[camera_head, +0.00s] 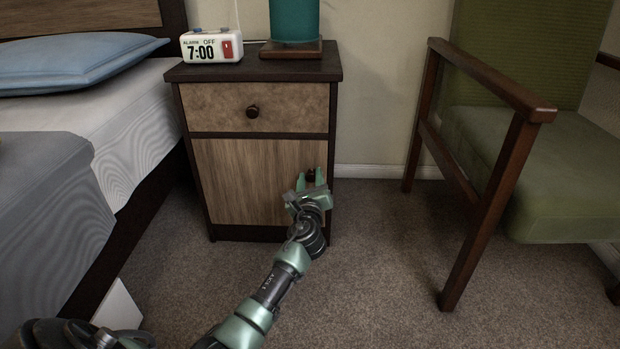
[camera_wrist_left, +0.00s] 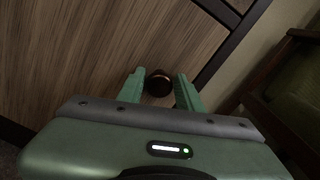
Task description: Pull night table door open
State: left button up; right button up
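The night table (camera_head: 255,135) stands against the wall, with a drawer above and a wooden door (camera_head: 243,180) below. The door is shut. Its small dark round knob (camera_head: 310,174) is near the door's right edge. My left gripper (camera_head: 311,180) is in front of the door at the knob. In the left wrist view, the knob (camera_wrist_left: 158,83) sits between the two green fingertips (camera_wrist_left: 159,88), with a gap visible on either side. The left gripper is open. My right gripper is not in view.
The drawer has its own knob (camera_head: 252,112). An alarm clock (camera_head: 212,46) and a teal lamp base (camera_head: 294,20) stand on top. A bed (camera_head: 95,115) is on the left, a green armchair (camera_head: 500,140) on the right. Carpet (camera_head: 375,270) in front is clear.

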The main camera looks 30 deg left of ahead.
pick_arm(q)
grip_shut()
dwell(1.2)
